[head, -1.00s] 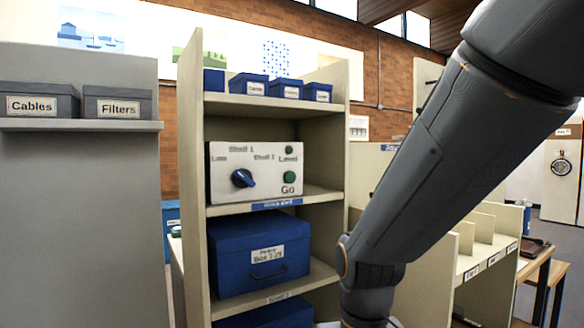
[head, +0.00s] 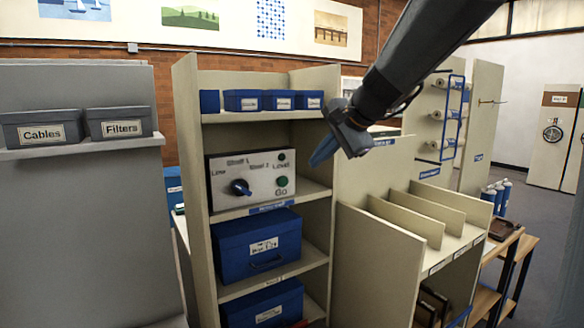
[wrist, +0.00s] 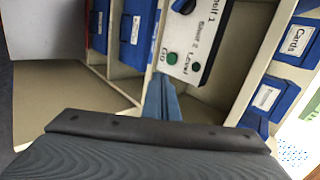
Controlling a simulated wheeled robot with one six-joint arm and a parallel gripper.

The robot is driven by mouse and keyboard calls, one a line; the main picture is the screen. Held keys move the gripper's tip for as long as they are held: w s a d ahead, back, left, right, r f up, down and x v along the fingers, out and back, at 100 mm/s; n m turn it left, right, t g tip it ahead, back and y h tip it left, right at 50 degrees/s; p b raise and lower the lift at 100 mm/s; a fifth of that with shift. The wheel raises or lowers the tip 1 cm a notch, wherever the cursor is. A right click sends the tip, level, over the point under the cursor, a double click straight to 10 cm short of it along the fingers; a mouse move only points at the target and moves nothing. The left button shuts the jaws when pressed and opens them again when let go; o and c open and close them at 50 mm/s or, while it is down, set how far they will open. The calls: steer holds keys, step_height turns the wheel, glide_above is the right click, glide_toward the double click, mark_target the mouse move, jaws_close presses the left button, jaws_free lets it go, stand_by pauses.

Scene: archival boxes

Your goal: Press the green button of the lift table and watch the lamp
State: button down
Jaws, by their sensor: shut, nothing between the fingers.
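The white control panel (head: 228,193) stands on a shelf of the tall cream rack and also shows in the wrist view (wrist: 205,45). Its green Go button (head: 282,181) is low on the right side; the wrist view shows it too (wrist: 171,58). The small Level lamp (head: 281,157) above it looks dark green, not clearly lit; it also shows in the wrist view (wrist: 196,67). A blue knob (head: 240,187) sits left of the button. My gripper (head: 321,153), with blue fingers (wrist: 161,98), is shut and empty, right of the panel and apart from the button.
Blue boxes (head: 258,243) fill the shelves below the panel, and small blue boxes (head: 243,100) stand above. The rack's right side wall (head: 318,110) is close to my gripper. A cream divider unit (head: 375,250) stands right. Grey boxes (head: 40,128) sit on a left ledge.

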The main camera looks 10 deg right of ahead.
steer(key=shift+w+f, duration=0.1)
steer(key=shift+f, duration=0.05)
steer(key=p, duration=0.3)
glide_toward(285, 182)
step_height(285, 182, down, 4)
steer(key=w, duration=0.2)
steer(key=shift+w+a, duration=0.8)
